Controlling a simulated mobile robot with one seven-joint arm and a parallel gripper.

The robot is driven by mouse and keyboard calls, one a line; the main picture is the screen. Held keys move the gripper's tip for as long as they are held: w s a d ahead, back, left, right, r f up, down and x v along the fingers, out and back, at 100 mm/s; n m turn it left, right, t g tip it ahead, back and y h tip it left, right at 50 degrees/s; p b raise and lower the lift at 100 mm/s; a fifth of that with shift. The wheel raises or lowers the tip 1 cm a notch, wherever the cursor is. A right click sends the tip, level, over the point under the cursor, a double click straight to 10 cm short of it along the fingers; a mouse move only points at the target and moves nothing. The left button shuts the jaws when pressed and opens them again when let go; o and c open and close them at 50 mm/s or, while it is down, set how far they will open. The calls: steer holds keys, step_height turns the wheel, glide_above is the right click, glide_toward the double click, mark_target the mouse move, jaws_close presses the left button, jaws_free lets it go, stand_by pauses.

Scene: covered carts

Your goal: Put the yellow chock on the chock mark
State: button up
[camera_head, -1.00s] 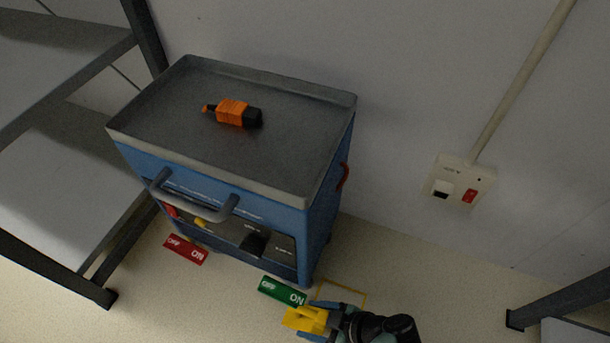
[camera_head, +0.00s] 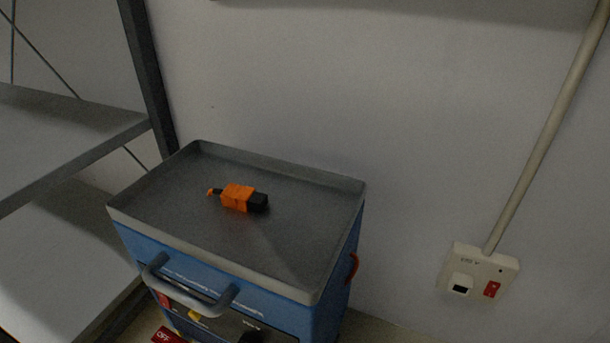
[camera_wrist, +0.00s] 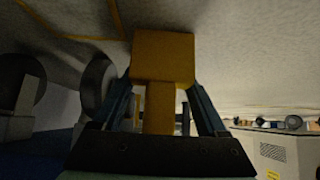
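The yellow chock (camera_wrist: 163,57) is in the wrist view, a block with a narrower stem, between the two fingers of my gripper (camera_wrist: 162,90). The fingers close in on its sides, and it looks held. Thin yellow lines on the pale floor, which look like the chock mark (camera_wrist: 117,15), show at the upper left of the wrist view, beside the chock. I cannot tell whether the chock touches the floor. My gripper, the chock and the mark are outside the head view now.
A blue cart (camera_head: 330,290) with a grey tray top (camera_head: 180,190) stands against the wall. An orange and black tool (camera_head: 238,198) lies on it. Cart wheels (camera_wrist: 97,82) are close at left in the wrist view. A grey shelf (camera_head: 70,130) stands left; a wall socket box (camera_head: 477,275) is at right.

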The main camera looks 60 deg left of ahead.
steer(key=o, duration=0.4)
steer(key=shift+c, duration=0.2)
steer(key=p+v, duration=0.6)
steer(key=v, duration=0.6)
